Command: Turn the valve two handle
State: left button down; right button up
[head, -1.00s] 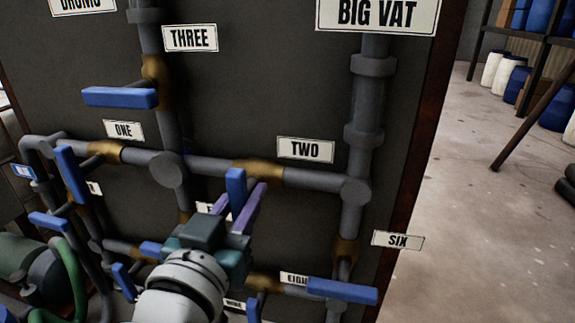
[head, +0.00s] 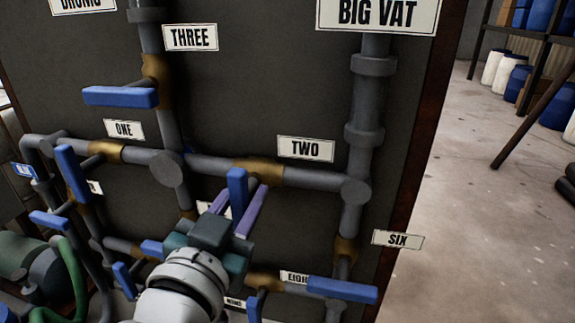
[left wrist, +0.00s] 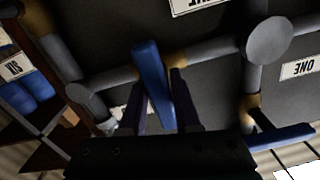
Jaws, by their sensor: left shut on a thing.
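The valve two handle (head: 237,187) is a blue lever on the brass fitting (head: 266,171) of the horizontal pipe, left of the sign TWO (head: 306,149). It points downward, across the pipe. My left gripper (head: 232,209) reaches up from below, with its purple fingers on either side of the handle's lower part. In the left wrist view the blue handle (left wrist: 149,75) stands between the two fingers (left wrist: 156,108), which are shut on it. My right gripper is not in view.
Other blue handles are close by: valve three (head: 120,97) above left, valve one (head: 72,172) at left, valve six (head: 342,290) below right. Grey pipes cross the dark panel (head: 265,80). The concrete floor (head: 480,230) at right is open.

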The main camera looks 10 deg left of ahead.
pick_arm(q)
jog(key=c, duration=0.6)
grip_release()
jog(key=shift+c, duration=0.2)
jog(key=s+b, duration=0.1)
jog(key=s, duration=0.9)
jog(key=shift+a, duration=0.2)
